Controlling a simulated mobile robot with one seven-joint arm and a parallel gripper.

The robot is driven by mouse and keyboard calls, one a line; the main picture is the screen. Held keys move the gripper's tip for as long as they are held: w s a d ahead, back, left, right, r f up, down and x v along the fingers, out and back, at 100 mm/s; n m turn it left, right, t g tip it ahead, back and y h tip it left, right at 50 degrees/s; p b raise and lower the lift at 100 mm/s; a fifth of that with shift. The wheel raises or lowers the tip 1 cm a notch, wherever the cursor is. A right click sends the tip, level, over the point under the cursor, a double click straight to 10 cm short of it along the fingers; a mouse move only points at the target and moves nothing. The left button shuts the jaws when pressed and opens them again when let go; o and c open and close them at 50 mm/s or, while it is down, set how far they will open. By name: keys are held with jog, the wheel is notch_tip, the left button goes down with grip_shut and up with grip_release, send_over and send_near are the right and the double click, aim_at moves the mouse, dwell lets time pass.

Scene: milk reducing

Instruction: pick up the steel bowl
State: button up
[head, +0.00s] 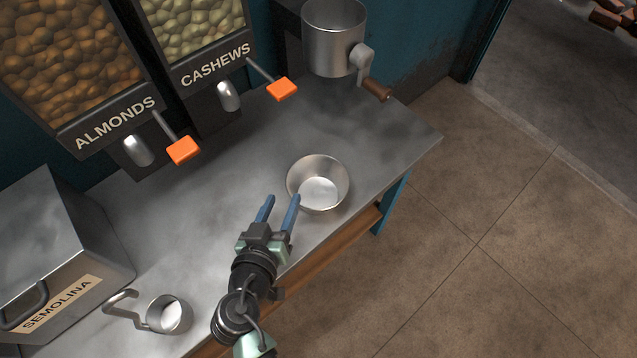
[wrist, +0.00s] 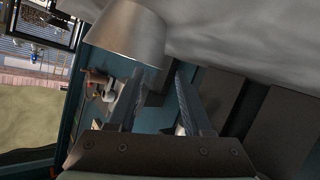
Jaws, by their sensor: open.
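The steel bowl (head: 317,171) sits upright on the grey metal counter, right of the middle and near its front edge. It also shows in the wrist view (wrist: 128,36), at the upper left, in front of the fingers. My gripper (head: 281,199) has two blue fingers, spread apart with nothing between them. The right fingertip is close to the bowl's lower left rim in the head view; I cannot tell whether they touch.
Almonds (head: 68,62) and cashews (head: 195,40) dispensers with orange levers stand at the back. A steel machine with a crank (head: 335,45) stands at back right. A semolina bin (head: 60,262) and a steel cup (head: 168,314) are at left. The counter (head: 215,185) between is clear.

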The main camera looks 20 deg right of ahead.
aim_at(292, 185)
jog(key=x, duration=0.7)
jog(key=shift+w+d+f, duration=0.2)
jog(key=shift+d, duration=0.05)
grip_shut()
